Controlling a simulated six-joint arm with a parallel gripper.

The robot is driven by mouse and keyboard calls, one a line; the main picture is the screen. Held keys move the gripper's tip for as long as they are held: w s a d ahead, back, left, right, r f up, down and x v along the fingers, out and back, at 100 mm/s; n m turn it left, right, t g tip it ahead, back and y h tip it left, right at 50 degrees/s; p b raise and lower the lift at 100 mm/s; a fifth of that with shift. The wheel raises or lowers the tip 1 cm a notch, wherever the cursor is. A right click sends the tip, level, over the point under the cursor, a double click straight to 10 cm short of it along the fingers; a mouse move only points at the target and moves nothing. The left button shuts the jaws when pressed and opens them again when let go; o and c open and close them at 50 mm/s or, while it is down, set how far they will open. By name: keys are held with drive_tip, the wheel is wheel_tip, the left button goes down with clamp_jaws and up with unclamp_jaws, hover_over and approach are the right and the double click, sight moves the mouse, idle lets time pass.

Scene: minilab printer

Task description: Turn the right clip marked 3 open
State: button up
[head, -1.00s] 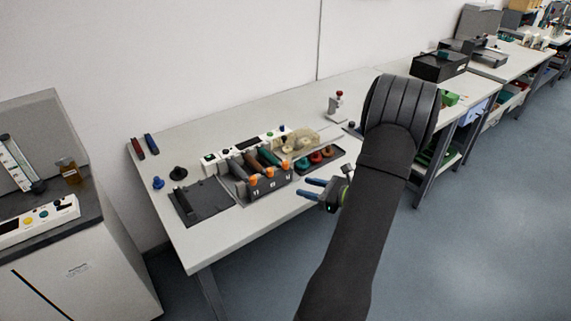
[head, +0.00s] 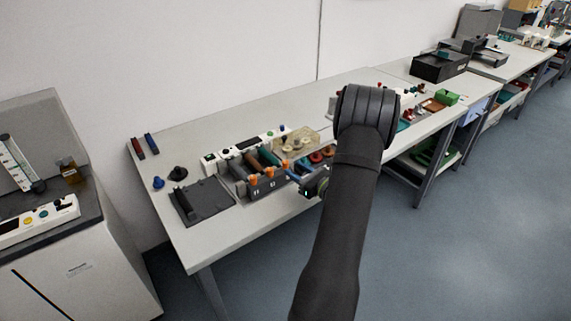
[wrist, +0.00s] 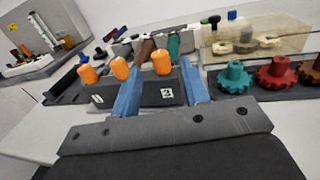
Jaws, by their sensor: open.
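The right clip marked 3 (wrist: 162,62) is an orange knob above a white "3" label on the dark grey printer block (wrist: 160,86). Two more orange clips (wrist: 119,68) (wrist: 88,73) stand to its left. My gripper (wrist: 160,68) is open, its blue fingers on either side of the clip 3 area in the wrist view. I cannot tell whether either finger touches the clip. In the head view my gripper (head: 291,170) is at the block's right end, where it hides the "3" label.
Teal and red gear-like knobs (wrist: 235,77) (wrist: 278,72) lie on a dark tray to the right. A clear box (wrist: 258,38) with pale rolls stands behind them. A flat dark plate (head: 204,201) lies left of the block. The table's front edge is clear.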

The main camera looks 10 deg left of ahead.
sight(286, 162)
drive_tip(key=shift+x, duration=2.75)
clamp_jaws()
